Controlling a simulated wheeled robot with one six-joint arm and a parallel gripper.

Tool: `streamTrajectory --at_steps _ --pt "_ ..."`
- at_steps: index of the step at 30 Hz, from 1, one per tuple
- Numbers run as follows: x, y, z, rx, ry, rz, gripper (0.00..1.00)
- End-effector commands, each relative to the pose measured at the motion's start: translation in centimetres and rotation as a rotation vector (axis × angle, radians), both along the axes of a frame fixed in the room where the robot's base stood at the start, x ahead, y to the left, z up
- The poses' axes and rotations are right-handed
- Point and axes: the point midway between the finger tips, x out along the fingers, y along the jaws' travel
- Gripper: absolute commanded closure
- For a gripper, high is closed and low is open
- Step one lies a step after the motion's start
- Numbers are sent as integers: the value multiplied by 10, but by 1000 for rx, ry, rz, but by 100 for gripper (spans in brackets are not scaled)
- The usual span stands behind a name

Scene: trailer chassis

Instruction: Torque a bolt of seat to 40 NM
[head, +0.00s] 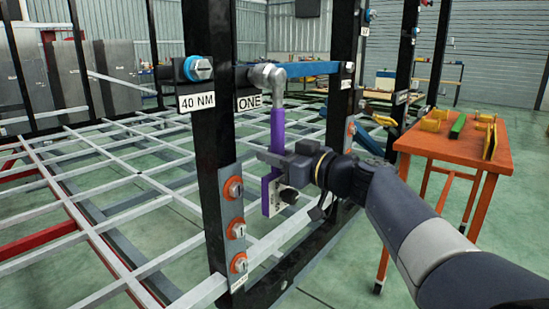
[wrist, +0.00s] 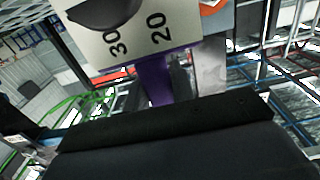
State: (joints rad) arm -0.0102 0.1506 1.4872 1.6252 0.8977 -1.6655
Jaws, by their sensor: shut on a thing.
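My gripper (head: 288,163) is shut around the purple shaft of an upright torque wrench (head: 277,130). The wrench has a grey angled head at the top, beside the ONE label (head: 249,102), and a dial plate (head: 289,196) with a dark knob at the bottom. In the wrist view the dial plate (wrist: 150,35) shows 30 and 20, with the purple shaft (wrist: 156,82) below it; the set value cannot be read. Orange-ringed bolts (head: 236,229) sit on a grey plate on the near black post. I cannot tell whether the wrench head touches the blue bar (head: 315,68) behind it.
A blue-capped fitting (head: 198,68) with a 40 NM label (head: 196,102) is on the near post, left of the wrench head. Black posts (head: 343,45) and a grey chassis grid (head: 120,180) surround the wrench. An orange table (head: 459,145) with yellow and green pieces stands right.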

Motion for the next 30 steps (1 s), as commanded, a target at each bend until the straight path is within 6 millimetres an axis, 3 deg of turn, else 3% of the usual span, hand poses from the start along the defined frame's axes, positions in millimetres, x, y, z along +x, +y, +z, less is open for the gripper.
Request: streamTrajectory --at_steps 30 --pt "4 6 1 0 -3 0 100"
